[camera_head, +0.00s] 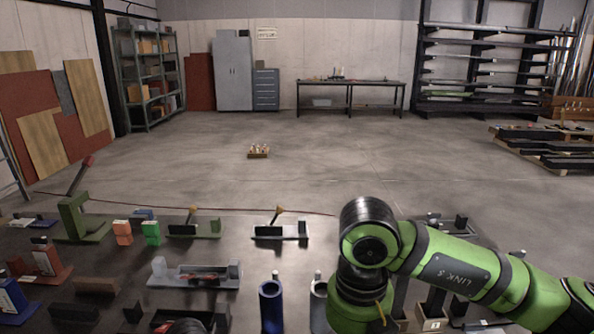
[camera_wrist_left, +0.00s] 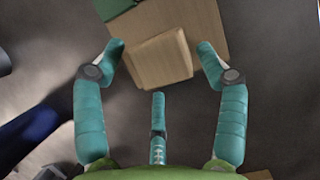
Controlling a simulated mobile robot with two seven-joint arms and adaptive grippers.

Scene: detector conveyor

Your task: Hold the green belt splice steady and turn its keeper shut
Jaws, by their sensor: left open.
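A low green fixture (camera_head: 208,230) with a dark block and a tilted lever with a tan knob (camera_head: 193,210) stands toward the back left of the dark bench; it looks like the green belt splice with its keeper. The lever leans up, clear of the base. My left gripper (camera_wrist_left: 160,62) shows in the left wrist view with its teal fingers spread and nothing between them. Beyond its fingertips is a pale wooden block (camera_wrist_left: 158,58), apart from the fingers as far as I can tell. My right arm crosses the head view at right; its gripper is not seen.
A similar grey fixture (camera_head: 293,231) stands to the right of the green one. Orange (camera_head: 122,233) and green (camera_head: 151,234) blocks and a tall green stand (camera_head: 74,218) are to its left.

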